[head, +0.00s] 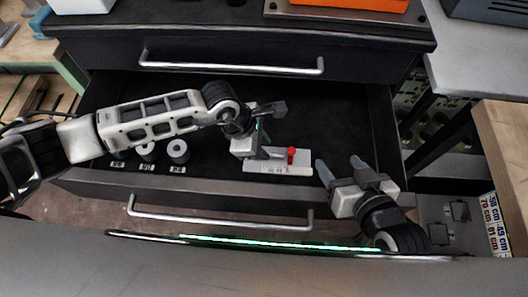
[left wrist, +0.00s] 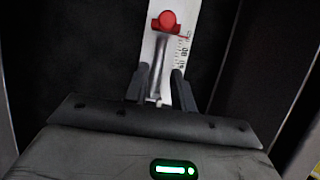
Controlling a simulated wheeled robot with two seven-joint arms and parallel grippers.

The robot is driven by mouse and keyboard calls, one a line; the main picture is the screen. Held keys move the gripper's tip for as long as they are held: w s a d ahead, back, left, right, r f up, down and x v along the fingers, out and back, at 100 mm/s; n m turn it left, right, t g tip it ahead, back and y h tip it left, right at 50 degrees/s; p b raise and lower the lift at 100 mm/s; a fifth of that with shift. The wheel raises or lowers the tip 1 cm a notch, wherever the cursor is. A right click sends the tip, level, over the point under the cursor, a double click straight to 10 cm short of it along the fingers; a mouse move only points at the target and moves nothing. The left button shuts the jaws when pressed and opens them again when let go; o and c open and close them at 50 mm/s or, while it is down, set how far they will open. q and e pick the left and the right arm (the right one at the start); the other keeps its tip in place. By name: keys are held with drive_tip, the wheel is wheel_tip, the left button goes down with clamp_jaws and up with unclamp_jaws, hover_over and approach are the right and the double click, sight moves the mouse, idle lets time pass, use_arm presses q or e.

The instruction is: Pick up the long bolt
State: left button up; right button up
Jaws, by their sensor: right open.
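A metal shaft (left wrist: 158,72) with a red knob at one end looks like the long bolt. In the left wrist view it lies over a white strip (left wrist: 184,28), with the red knob (left wrist: 168,20) beyond the fingertips. In the head view the red knob (head: 291,155) shows on the white plate (head: 300,170) in the open drawer. My left gripper (head: 275,130) is over the plate's left end. It is open, its fingers on either side of the shaft with visible gaps. My right gripper (head: 346,168) is open and empty, to the right of the plate near the drawer's front.
The open drawer (head: 345,110) has a dark floor. Several grey rings or cylinders (head: 178,150) stand at its front left, with labels before them. A closed drawer handle (head: 230,68) is behind. An orange object (head: 350,4) sits on top at the back.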

sight(271, 154)
use_arm(q)
drive_tip(key=x, duration=0.4)
drive_tip(key=shift+a, duration=0.1)
drive_tip(key=shift+w+r, duration=0.1)
clamp_jaws()
